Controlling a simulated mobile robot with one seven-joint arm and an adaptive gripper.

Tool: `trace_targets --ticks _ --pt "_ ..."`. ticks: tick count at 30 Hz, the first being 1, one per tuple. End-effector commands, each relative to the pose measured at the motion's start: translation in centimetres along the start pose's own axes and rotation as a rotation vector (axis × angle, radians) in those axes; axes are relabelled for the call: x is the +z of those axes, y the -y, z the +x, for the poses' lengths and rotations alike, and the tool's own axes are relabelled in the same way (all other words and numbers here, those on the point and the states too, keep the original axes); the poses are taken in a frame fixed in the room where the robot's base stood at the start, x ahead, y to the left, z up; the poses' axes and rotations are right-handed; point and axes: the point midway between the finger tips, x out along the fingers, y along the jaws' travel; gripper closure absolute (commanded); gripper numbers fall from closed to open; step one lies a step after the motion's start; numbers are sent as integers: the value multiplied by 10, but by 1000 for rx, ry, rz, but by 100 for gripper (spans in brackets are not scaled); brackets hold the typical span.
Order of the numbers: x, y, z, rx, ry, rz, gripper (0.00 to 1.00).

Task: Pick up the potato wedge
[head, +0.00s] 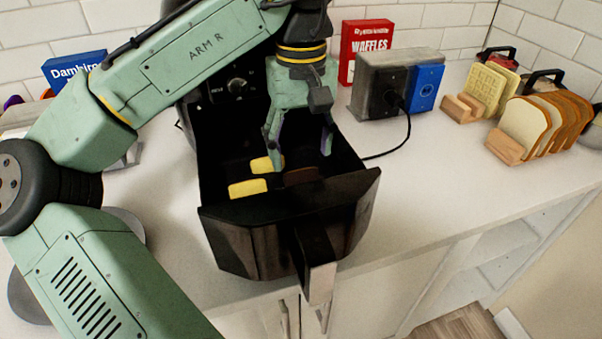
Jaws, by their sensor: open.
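Two yellow pieces that look like potato wedges lie in the open black air fryer drawer (285,222) in the head view. The nearer wedge (248,188) is at the drawer's left side, and the farther wedge (262,165) is just behind it, close to a fingertip. A brown piece (300,176) lies to their right. My gripper (299,150) points down into the drawer, open, with nothing seen between its fingers. Its left finger is near the farther wedge; I cannot tell whether they touch.
The drawer's walls surround my gripper, and its handle (318,268) sticks out in front. A grey socket box (385,82) with a black cord stands to the right. Waffles (488,88) and bread slices (530,125) stand in wooden holders farther right. The counter between is clear.

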Motion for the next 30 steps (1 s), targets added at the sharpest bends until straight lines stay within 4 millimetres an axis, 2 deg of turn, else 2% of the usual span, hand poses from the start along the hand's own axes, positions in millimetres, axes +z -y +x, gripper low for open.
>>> trace_targets --ticks 7,16,27,30 --pt "3 3 34 0 2 -1 40" --pt "3 2 38 0 1 0 41" --pt "3 2 38 0 1 -1 65" --pt "3 2 38 0 1 -1 66"
